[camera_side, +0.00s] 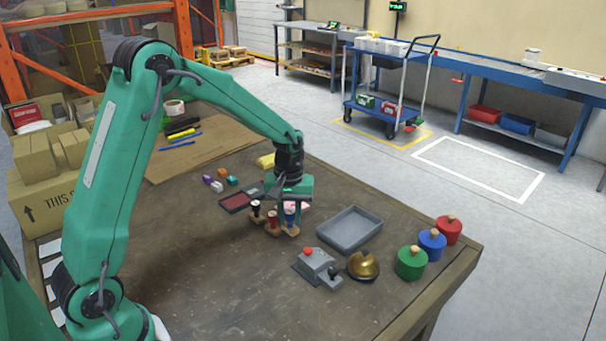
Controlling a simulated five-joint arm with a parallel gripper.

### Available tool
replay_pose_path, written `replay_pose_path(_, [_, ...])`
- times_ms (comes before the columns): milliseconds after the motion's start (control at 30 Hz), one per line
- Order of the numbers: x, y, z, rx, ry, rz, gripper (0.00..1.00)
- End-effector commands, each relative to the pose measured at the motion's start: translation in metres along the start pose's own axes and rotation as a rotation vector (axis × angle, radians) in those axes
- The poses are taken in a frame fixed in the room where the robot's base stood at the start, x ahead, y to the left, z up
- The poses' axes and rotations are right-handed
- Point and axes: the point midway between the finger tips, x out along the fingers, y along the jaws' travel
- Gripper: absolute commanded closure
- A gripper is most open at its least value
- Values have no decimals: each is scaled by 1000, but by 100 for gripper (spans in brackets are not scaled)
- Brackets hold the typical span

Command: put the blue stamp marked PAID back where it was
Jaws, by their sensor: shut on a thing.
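My gripper (291,204) points down over the right end of a small wooden stamp rack (270,230). It is shut on a small blue stamp (291,217), which is partly hidden by the fingers. The stamp looks upright, at or just above the rack's right end; I cannot tell whether it rests in the rack. A dark-topped stamp (256,208) stands at the rack's left end and a red stamp (272,219) in its middle. No marking is legible on any stamp.
A grey tray (337,246) lies right of the rack. In front are a grey device with a red button (317,268) and a brass bell (363,266). Green (411,264), blue (432,246) and red (449,231) pots stand rightward. An ink pad (239,201) lies behind left. The front table is clear.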

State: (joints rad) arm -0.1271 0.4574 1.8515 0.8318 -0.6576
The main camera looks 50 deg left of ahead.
Motion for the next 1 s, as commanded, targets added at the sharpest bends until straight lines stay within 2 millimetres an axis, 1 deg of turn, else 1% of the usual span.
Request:
replay_pose_path(100, [4, -3, -6, -1, -1, -1, 90])
replay_pose_path(367, [8, -3, -6, 0, -1, 0, 90])
replay_pose_path(467, [16, -3, -6, 0, -2, -1, 90])
replay_pose_path(633, [36, -3, -6, 0, -2, -1, 90])
replay_pose_path(733, [43, -3, -6, 0, -1, -1, 90])
replay_pose_path(1000, [44, -3, -6, 0, 0, 0, 90])
